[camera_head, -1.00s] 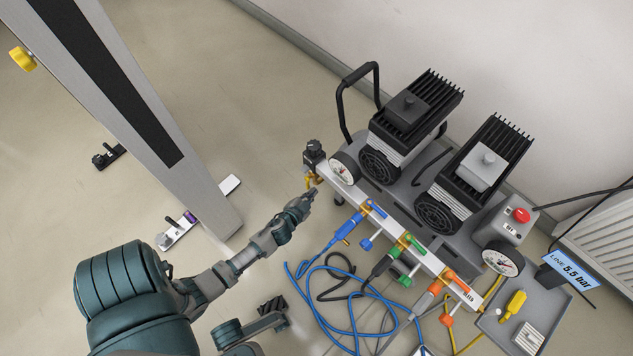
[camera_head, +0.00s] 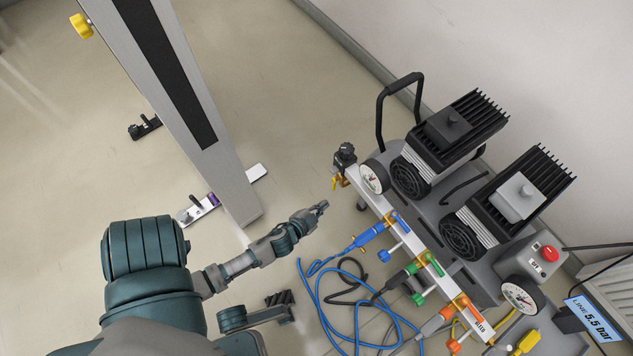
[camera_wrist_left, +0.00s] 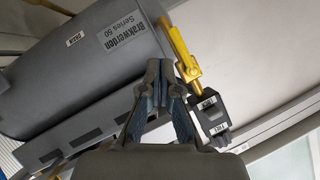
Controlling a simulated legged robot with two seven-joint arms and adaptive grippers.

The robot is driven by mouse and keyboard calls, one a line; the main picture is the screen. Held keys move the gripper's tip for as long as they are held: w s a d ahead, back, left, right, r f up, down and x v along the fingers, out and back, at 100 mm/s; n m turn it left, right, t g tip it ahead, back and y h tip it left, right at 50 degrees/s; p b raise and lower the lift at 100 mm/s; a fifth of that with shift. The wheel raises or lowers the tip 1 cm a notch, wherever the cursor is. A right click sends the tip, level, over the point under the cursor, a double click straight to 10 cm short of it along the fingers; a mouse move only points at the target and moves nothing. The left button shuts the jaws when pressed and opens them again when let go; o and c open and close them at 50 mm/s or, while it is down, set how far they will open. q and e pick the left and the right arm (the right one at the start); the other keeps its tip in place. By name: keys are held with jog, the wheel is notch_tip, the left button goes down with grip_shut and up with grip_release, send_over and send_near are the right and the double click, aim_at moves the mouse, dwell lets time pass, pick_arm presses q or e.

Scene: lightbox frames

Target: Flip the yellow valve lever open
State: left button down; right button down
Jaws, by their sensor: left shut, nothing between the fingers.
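The yellow valve lever (camera_head: 338,182) is at the left end of the pale manifold bar, below a black knob. In the left wrist view the lever (camera_wrist_left: 177,38) runs up and left from its yellow valve body (camera_wrist_left: 188,69), beside the grey tank. My left gripper (camera_head: 322,206) is shut and empty. It is just below and left of the lever, with a small gap in the head view. In the left wrist view the closed fingertips (camera_wrist_left: 167,64) are left of the valve body; contact there cannot be told. My right gripper is not in view.
The compressor's manifold bar (camera_head: 377,202) carries blue, green and orange couplings with hoses looping on the floor. A gauge (camera_head: 374,176) sits beside the black knob (camera_head: 345,154). A grey post (camera_head: 232,180) stands on the left.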

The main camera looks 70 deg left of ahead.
pick_arm(q)
jog(key=v, duration=0.4)
dwell(0.3)
